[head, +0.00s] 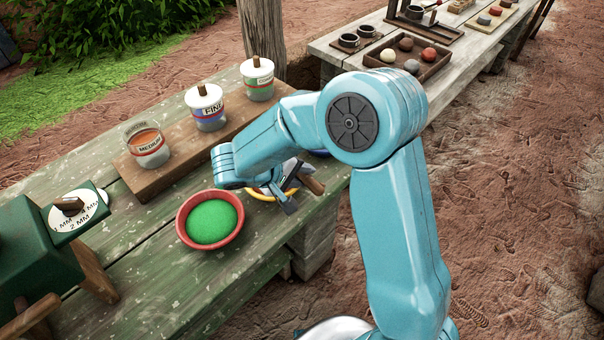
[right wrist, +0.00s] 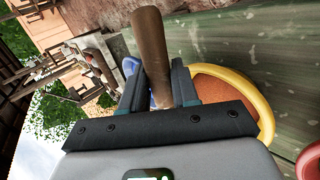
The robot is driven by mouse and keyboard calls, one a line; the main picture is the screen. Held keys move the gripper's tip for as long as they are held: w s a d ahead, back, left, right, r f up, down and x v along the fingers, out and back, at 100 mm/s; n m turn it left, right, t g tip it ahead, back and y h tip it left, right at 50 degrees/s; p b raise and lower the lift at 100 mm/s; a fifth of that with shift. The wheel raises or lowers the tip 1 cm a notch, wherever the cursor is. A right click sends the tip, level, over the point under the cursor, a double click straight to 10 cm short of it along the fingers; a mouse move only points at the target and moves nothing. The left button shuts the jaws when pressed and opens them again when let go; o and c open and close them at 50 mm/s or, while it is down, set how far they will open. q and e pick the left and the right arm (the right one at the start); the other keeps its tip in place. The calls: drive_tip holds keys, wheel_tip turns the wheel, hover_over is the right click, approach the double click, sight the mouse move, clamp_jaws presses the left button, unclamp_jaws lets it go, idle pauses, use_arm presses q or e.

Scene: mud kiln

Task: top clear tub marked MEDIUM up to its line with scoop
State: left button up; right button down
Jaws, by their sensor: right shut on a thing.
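The clear tub marked MEDIUM (head: 148,150) stands open and upright on a wooden board, left in the head view. It holds some orange-brown material; I cannot tell its level against the line. My right gripper (head: 290,188) is low over the yellow bowl, shut on the scoop's brown handle (head: 312,184). The handle also stands between the jaws (right wrist: 158,85) in the right wrist view (right wrist: 150,45). The scoop's head is hidden. The yellow bowl (head: 262,195) is mostly covered by my arm; the right wrist view shows orange-brown material in it (right wrist: 225,92). My left gripper is out of view.
A red bowl of green powder (head: 211,220) is left of the gripper. A blue bowl (head: 320,153) is partly hidden behind my arm. Two lidded tubs, FINE (head: 208,118) and another (head: 258,86), share the board (head: 150,182).

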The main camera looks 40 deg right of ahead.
drive_tip(key=shift+a+f+h, duration=0.15)
drive_tip(key=shift+a+h, duration=0.1)
drive_tip(key=shift+h, duration=0.55)
drive_tip(key=shift+h+b, duration=0.3)
drive_tip(key=shift+b, duration=0.55)
drive_tip(key=shift+r, duration=0.2)
drive_tip(key=shift+r+p, duration=0.35)
drive_tip(key=shift+r, duration=0.3)
drive_tip(key=shift+a, duration=0.1)
